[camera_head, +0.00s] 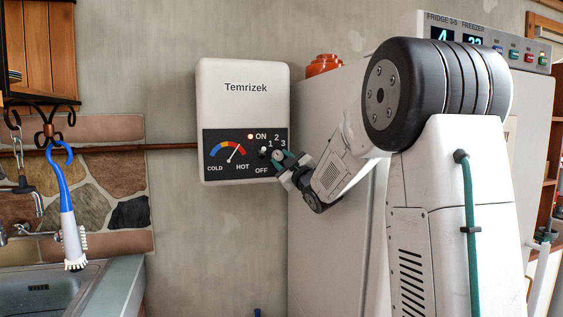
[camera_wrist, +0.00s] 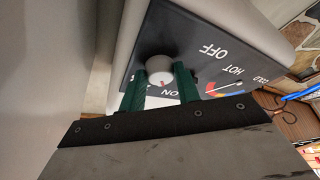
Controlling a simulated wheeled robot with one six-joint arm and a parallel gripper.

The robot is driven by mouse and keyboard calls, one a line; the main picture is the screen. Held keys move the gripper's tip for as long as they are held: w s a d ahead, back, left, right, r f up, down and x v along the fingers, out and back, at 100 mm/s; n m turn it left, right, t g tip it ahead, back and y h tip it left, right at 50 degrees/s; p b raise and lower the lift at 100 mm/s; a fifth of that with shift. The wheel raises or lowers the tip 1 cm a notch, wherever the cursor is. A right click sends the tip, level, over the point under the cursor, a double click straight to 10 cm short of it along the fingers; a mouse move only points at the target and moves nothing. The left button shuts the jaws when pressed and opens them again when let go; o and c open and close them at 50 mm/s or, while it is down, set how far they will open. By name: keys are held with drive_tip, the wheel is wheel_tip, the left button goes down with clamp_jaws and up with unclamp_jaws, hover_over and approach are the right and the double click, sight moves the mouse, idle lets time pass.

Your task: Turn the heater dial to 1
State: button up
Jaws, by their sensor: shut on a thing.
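The white heater (camera_head: 243,95) marked Temrizek hangs on the wall in the head view, with a dark control panel low on its front. Its round pale dial (camera_wrist: 159,68) has a red mark on its lower edge in the wrist view, where the panel appears upside down. My gripper (camera_wrist: 160,90) is shut on the dial, one green finger on each side. In the head view my gripper (camera_head: 278,158) reaches the panel's right side, just below the numbers 1, 2 and 3, and largely hides the dial. The number at the red mark is hidden in the wrist view.
The fridge (camera_head: 335,130) stands close on the right. A brush (camera_head: 68,215) hangs at the left.

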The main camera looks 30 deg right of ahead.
drive_tip(key=shift+r+n+y, duration=0.1)
drive_tip(key=shift+n+y, duration=0.3)
drive_tip(key=shift+n, duration=0.4)
drive_tip(key=shift+n+g, duration=0.3)
drive_tip(key=o, duration=0.7)
drive_tip(key=shift+r, duration=0.2)
drive_tip(key=r, duration=0.1)
drive_tip(key=s+r, duration=0.1)
drive_tip(key=r, duration=0.1)
drive_tip(key=shift+a+r, duration=0.15)
drive_tip(key=shift+a, duration=0.05)
drive_tip(key=s+a+r, duration=0.1)
drive_tip(key=s+a, duration=0.3)
drive_tip(key=s, duration=1)
drive_tip(key=shift+s, duration=0.2)
drive_tip(key=shift+r, duration=0.1)
